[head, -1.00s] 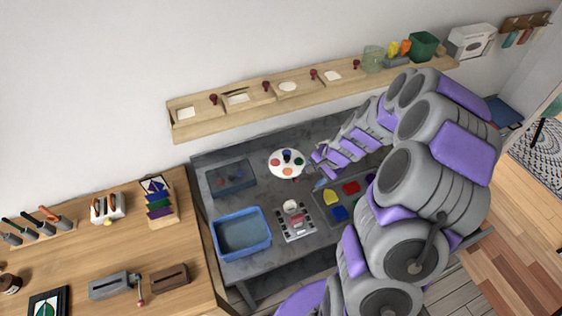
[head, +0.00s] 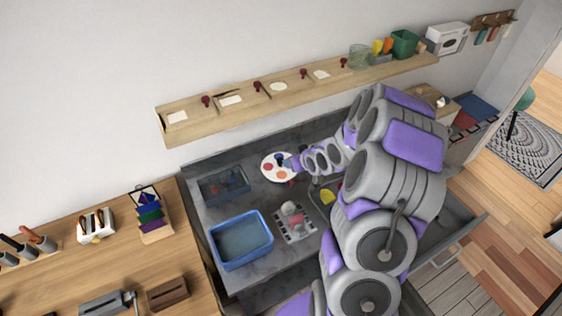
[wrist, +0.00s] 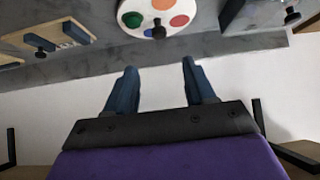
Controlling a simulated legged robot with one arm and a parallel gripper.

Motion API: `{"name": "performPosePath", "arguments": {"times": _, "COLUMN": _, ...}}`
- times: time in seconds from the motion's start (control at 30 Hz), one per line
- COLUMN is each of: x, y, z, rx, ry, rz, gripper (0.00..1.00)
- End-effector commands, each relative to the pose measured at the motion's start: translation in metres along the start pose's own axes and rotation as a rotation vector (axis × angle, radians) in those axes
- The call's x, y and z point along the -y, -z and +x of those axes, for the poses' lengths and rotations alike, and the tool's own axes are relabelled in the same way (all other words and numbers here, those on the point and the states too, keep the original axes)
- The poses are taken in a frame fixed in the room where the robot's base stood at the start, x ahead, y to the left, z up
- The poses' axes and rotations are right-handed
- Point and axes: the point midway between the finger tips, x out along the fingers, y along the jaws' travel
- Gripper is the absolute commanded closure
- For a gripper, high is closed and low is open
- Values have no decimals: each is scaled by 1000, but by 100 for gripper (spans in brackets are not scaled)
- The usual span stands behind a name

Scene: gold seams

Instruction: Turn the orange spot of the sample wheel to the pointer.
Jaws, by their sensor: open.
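The sample wheel (head: 266,178) is a white disc with coloured spots on the grey worktop. In the wrist view the wheel (wrist: 145,6) is cut off by the top edge. It shows a green spot (wrist: 132,20), an orange spot (wrist: 163,4) and a red spot (wrist: 179,20). A dark knob (wrist: 158,31) stands at its near rim; I cannot tell whether this is the pointer. My gripper (wrist: 158,76) is open and empty, its two blue fingers apart and pointing toward the wheel. In the head view my gripper (head: 293,163) is at the wheel's right edge; contact is unclear.
A blue tub (head: 240,262), a dark tray (head: 223,186) and a grey keypad-like device (head: 294,222) stand near the wheel. A wooden shelf (head: 245,112) with cards and dark red knobs runs behind. My arm hides part of the worktop's right side.

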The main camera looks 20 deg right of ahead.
Motion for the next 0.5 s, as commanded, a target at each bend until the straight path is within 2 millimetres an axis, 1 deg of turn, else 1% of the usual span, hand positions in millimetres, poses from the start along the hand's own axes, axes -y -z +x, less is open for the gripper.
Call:
{"name": "performPosePath", "arguments": {"times": 0.03, "x": 0, "y": -1, "z": 11, "rx": 1, "ry": 0, "rz": -2, "gripper": 46}}
{"name": "performPosePath", "arguments": {"times": 0.5, "x": -4, "y": -2, "z": 93, "rx": 0, "ry": 1, "rz": 2, "gripper": 46}}
